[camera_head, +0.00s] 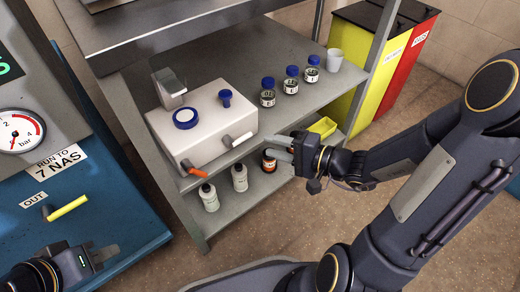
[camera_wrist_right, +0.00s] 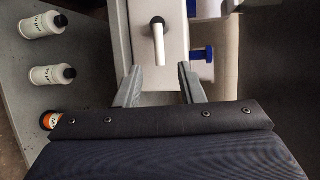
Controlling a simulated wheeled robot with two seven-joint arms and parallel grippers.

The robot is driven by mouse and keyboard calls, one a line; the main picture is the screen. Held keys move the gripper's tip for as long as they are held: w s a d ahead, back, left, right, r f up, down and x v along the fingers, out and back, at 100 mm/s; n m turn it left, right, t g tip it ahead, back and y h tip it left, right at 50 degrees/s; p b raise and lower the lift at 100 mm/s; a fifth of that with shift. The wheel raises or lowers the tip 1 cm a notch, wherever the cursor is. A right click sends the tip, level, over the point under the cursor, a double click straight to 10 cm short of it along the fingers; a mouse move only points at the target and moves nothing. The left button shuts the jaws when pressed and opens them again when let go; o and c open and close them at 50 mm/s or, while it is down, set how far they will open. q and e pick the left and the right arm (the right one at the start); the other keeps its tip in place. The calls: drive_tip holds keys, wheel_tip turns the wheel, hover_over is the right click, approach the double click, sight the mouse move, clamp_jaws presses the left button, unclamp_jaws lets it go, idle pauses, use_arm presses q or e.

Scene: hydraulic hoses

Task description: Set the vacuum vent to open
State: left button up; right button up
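A white box unit (camera_head: 218,118) stands on the grey shelf. Its front carries a lever with an orange handle (camera_head: 195,169) and a lever with a white handle (camera_head: 238,141); I cannot read a label saying which is the vacuum vent. My right gripper (camera_head: 271,147) is open and empty, a little to the right of the white lever. In the right wrist view, the white lever (camera_wrist_right: 159,43) lies ahead, lined up between the open fingertips (camera_wrist_right: 158,72), without visible contact. My left gripper (camera_head: 102,256) is low at the left, far from the box; its finger gap is unclear.
Three blue-capped jars (camera_head: 291,79) and a white cup (camera_head: 334,60) stand right of the box. A blue bench (camera_head: 85,205) with a gauge panel (camera_head: 20,130) is left.

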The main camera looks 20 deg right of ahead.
drive_tip(key=b+x, duration=0.2)
drive_tip(key=x, duration=0.5)
drive_tip(key=shift+w+f, duration=0.2)
drive_tip(key=shift+w, duration=0.1)
drive_tip(key=shift+a, duration=0.15)
clamp_jaws()
